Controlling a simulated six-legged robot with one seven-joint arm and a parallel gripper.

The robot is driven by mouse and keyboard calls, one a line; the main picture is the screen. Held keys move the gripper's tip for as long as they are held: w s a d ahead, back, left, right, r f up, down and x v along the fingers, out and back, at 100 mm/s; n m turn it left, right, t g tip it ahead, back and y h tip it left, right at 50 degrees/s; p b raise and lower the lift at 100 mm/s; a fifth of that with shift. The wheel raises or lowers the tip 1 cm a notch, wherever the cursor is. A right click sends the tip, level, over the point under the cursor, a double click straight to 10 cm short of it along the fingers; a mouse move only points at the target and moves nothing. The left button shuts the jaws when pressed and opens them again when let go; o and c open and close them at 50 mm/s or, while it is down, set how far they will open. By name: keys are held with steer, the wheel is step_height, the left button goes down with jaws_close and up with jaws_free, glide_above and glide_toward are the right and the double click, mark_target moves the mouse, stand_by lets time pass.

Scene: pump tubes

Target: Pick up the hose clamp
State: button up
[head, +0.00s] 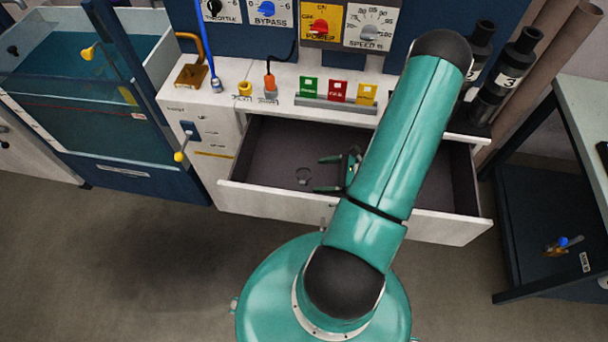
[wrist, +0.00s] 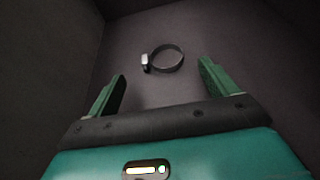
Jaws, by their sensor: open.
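The hose clamp (head: 303,176) is a small metal ring with a screw housing, lying on the dark floor of the open drawer (head: 262,197). In the wrist view the hose clamp (wrist: 167,58) lies beyond the fingertips, its housing at the left side of the ring. My gripper (head: 325,174) is inside the drawer, to the right of the clamp in the head view. In the wrist view my gripper (wrist: 162,68) has its two green fingers wide apart with nothing between them. My arm hides part of the drawer.
The drawer walls rise close around my gripper. Above the drawer, the white counter (head: 225,105) holds a row of green, red and yellow blocks (head: 338,91) and small fittings. A water tank (head: 95,95) stands at the left, and black cylinders (head: 505,75) stand at the right.

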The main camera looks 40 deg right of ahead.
mark_target(302, 175)
steer(key=x, duration=0.5)
steer(key=shift+w+r, duration=0.15)
steer(key=shift+r, duration=0.05)
steer(key=c, duration=1.1)
steer(key=shift+o, duration=0.2)
steer(key=shift+r, duration=0.1)
